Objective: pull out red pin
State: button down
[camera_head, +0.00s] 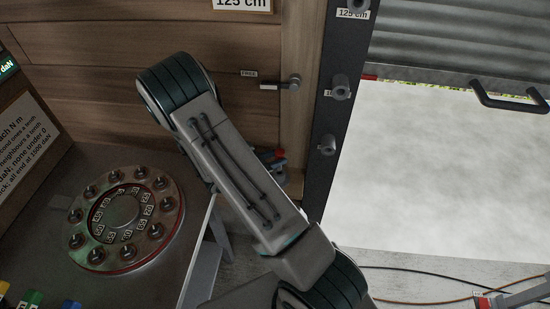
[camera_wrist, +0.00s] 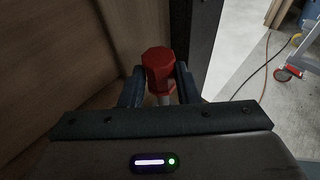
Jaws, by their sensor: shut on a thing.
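The red pin has a red, faceted head (camera_wrist: 160,66) that shows in the wrist view with a short pale shank below it. My gripper (camera_wrist: 159,82) is shut on the pin, one dark finger on each side of the head. In the head view a small red part of the pin (camera_head: 279,153) shows just right of my arm. My gripper (camera_head: 271,160) is there too, mostly hidden behind the arm. Whether the pin sits in a hole cannot be seen.
A dark post (camera_head: 337,110) with several grey knobs stands beside the wooden wall (camera_head: 240,45). A metal shutter (camera_head: 460,45) with a handle is at the right. A round dial (camera_head: 125,222) sits at the left. Cables (camera_head: 410,268) cross the floor.

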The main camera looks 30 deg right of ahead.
jog(key=shift+f+b, duration=0.2)
jog(key=shift+b, duration=0.1)
dwell(0.4)
jog(key=shift+f, duration=0.35)
jog(key=shift+f+b, duration=0.75)
jog(key=shift+b, duration=0.1)
jog(key=shift+s+f, duration=0.1)
jog(key=shift+f, duration=0.05)
jog(key=shift+s+f+b, duration=0.4)
jog(key=shift+f+b, duration=0.25)
jog(key=shift+b, duration=0.2)
jog(key=shift+s+f, duration=0.1)
jog(key=shift+f, duration=0.1)
jog(key=shift+r, duration=0.4)
jog(key=shift+w+r+p, duration=0.35)
jog(key=shift+w+p, duration=0.05)
jog(key=shift+p, duration=0.2)
